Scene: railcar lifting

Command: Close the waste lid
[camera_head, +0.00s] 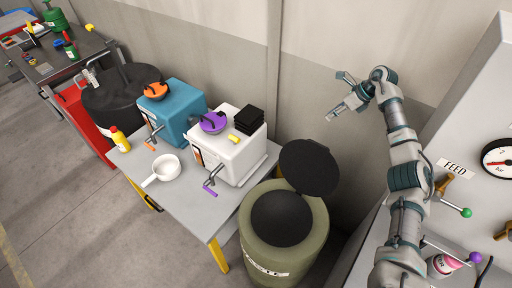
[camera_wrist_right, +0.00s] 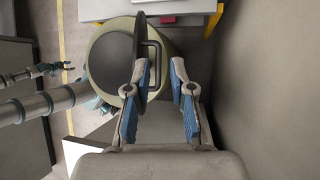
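The olive-green waste bin (camera_head: 257,248) stands right of the table in the head view, with "WASTE" lettering on its front. Its round dark lid (camera_head: 309,167) is open, tilted up at the bin's rear edge. My right gripper (camera_head: 338,96) is open and empty, above and behind the lid near the wall. In the right wrist view, its two blue-padded fingers (camera_wrist_right: 158,100) are apart; the lid (camera_wrist_right: 140,58) shows nearly edge-on, with its handle (camera_wrist_right: 157,70) just beyond the fingers. A small gripper (camera_wrist_right: 55,68), apparently my left, shows at the left there; its finger state is unclear.
A table (camera_head: 180,208) left of the bin holds a white machine (camera_head: 228,150), a blue machine (camera_head: 172,118), a white pan (camera_head: 163,170) and a yellow bottle (camera_head: 119,138). A grey panel with a gauge (camera_head: 499,160) and coloured levers stands at the right. The wall is close behind the lid.

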